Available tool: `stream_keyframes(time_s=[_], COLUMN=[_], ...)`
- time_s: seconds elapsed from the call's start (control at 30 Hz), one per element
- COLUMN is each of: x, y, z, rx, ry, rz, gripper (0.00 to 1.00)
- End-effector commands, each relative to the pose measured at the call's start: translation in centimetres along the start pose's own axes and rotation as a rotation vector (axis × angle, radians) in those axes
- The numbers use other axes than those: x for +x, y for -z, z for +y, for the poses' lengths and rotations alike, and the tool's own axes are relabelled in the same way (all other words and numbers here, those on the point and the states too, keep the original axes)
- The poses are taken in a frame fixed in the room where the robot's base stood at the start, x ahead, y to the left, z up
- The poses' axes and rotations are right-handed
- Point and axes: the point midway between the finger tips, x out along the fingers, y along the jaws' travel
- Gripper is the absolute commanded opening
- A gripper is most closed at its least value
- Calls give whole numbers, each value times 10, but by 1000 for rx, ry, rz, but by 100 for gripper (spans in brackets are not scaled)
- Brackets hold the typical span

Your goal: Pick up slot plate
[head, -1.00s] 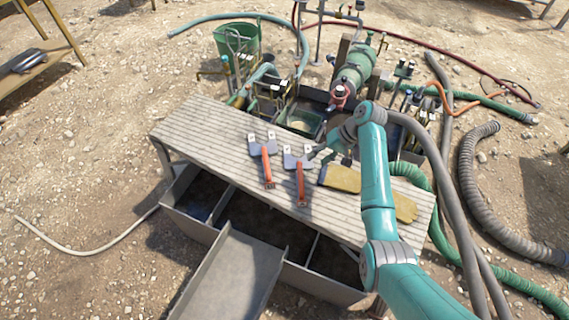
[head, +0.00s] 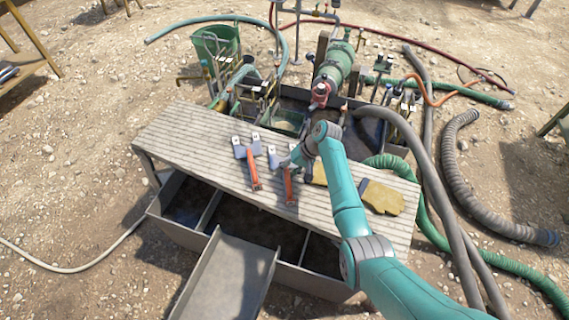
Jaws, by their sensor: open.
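Two tools with grey, tabbed plate heads and orange handles lie flat on the slatted bench top (head: 185,135); I take these heads to be the slot plates. The left slot plate (head: 241,153) shows whole, its orange handle (head: 253,172) pointing to the front edge. The right slot plate (head: 272,155) is partly hidden behind my gripper; its orange handle (head: 288,188) shows below. My gripper (head: 290,166) is open, over or beside the right plate's head. It is small and partly covered by my wrist, so I cannot tell whether it touches.
Work gloves (head: 382,198) lie on the bench's right, partly behind my arm. A metal trough with a chute (head: 228,275) stands in front. Behind are a green bucket (head: 217,45), a green pump (head: 333,65) and tanks. Hoses (head: 465,180) fill the right side.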

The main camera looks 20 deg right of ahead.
Motion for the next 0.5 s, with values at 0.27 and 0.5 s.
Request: stream_keyframes(time_s=[0.27, 0.5], x=[0, 0], y=[0, 0], z=[0, 0], rx=[-1, -1], ry=[0, 0], rz=[0, 0], gripper=[33, 0])
